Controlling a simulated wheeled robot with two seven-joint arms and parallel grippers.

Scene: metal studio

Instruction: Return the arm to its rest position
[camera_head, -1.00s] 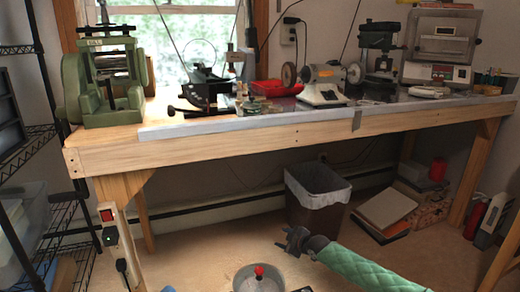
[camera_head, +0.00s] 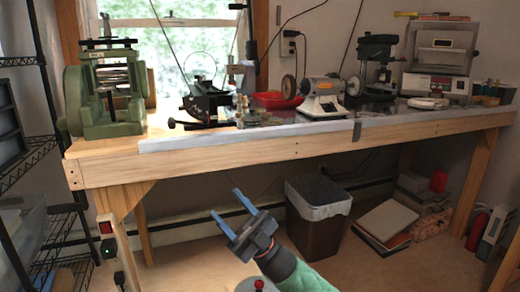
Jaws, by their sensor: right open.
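My right gripper (camera_head: 225,202) is in the lower middle of the head view, at the end of my green-sleeved right arm, which comes in from the bottom edge. Its two blue fingers point up and to the left. They are spread apart with nothing between them. In the picture it lies below the bench's front board and left of the waste bin. My left gripper and left arm are not in view.
A wooden workbench (camera_head: 230,158) with several machines spans the back. A brown waste bin (camera_head: 315,235) stands below it, with boxes (camera_head: 385,220) to its right. A black wire shelf (camera_head: 35,150) is at the left. Open floor shows under the bench.

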